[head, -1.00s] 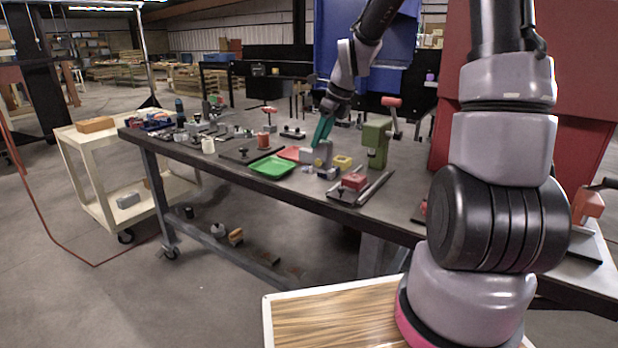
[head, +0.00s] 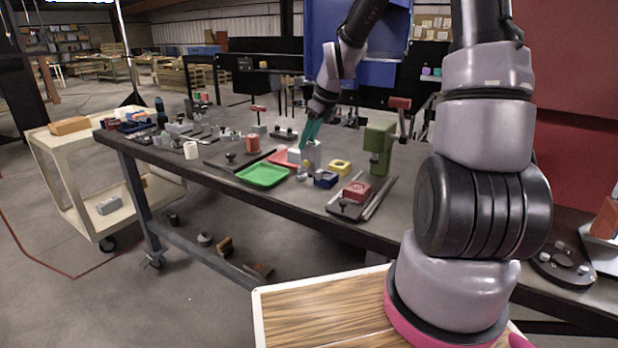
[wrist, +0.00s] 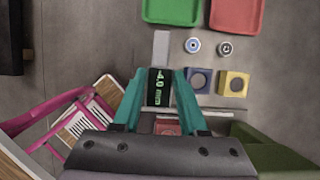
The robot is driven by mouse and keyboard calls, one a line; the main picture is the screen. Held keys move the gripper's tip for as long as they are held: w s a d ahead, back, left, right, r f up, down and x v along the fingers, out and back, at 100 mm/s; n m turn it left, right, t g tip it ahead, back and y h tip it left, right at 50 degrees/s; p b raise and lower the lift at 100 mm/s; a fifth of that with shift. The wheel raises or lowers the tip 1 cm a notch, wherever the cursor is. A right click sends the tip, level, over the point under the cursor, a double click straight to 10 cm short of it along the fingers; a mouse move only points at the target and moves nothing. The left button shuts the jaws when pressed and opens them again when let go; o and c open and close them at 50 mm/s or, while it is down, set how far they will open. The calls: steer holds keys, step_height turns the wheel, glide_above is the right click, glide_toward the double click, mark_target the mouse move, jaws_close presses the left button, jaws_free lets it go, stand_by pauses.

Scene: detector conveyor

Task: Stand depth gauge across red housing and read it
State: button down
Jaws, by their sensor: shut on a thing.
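My gripper (wrist: 159,82) has its teal fingers shut on the depth gauge (wrist: 159,88), whose dark display reads -4.0 mm in the wrist view. A plain grey part of the gauge points away beyond the fingertips. In the head view my gripper (head: 309,135) is over the bench, with a light grey body just below it. The red housing (head: 357,190) sits on a dark plate near the bench's front edge, right of the gripper and apart from it. In the wrist view the red housing (wrist: 166,127) shows between the fingers, partly hidden by the gripper.
A green tray (head: 263,175) and a red tray (wrist: 237,13) lie left of the gripper. A blue block (wrist: 198,80) and a yellow block (wrist: 233,83) lie close by. A green press (head: 379,147) with a red-ended lever stands beside the housing. The bench (head: 215,178) holds several other parts.

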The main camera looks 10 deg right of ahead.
mark_target(308, 160)
steer(key=shift+f, duration=3.6)
steer(key=shift+c, duration=2.2)
jaws_free()
